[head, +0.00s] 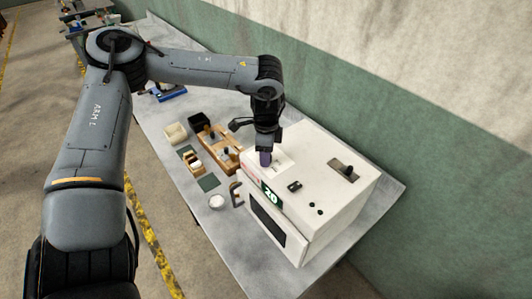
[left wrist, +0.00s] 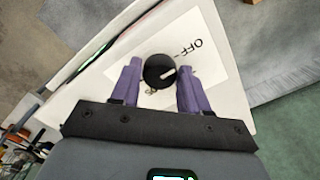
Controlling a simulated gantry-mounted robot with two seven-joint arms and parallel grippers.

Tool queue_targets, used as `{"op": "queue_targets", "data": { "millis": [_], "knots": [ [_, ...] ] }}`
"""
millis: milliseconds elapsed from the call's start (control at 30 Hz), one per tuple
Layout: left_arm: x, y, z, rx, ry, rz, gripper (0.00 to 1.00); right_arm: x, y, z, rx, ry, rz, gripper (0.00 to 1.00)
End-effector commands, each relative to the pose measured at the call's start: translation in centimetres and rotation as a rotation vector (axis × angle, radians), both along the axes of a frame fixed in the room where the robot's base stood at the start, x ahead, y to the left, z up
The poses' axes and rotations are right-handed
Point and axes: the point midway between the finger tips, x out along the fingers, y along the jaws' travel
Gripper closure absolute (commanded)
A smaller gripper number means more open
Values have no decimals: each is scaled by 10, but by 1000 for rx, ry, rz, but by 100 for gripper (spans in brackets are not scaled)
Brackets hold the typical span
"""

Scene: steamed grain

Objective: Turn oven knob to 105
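The white oven (head: 335,195) stands on the table with a dark door window at its front. Its green display (head: 271,195) appears to read 20. In the left wrist view the black round knob (left wrist: 159,71) with a white pointer line sits on a white label plate marked OFF (left wrist: 205,55). The pointer is turned toward the right side of that picture. My left gripper (head: 265,158) points down over the oven's top. In the left wrist view its purple fingers (left wrist: 156,88) are apart, one on each side of the knob, with gaps to it. My right gripper is not in view.
A wooden rack (head: 216,150), a black box (head: 199,121), a cream box (head: 176,134) and a small white dish (head: 217,201) stand left of the oven. A slotted dark part (head: 343,171) is on the oven's top. A wall runs behind the table.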

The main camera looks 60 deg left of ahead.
Motion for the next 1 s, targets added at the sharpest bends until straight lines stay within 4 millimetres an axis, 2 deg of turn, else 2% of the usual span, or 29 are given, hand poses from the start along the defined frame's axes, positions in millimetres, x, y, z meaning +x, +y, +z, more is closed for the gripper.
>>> {"op": "queue_targets", "data": {
  "millis": [33,200,233,667,1000],
  "knots": [
    [0,0,0,0,0,0,63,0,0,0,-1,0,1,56],
    [0,0,0,0,0,0,89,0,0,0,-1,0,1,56],
    [0,0,0,0,0,0,92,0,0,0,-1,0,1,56],
    [1,0,0,1,-1,-99,91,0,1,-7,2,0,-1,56],
    [1,0,-1,3,-1,-377,91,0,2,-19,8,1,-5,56]
  ]
}}
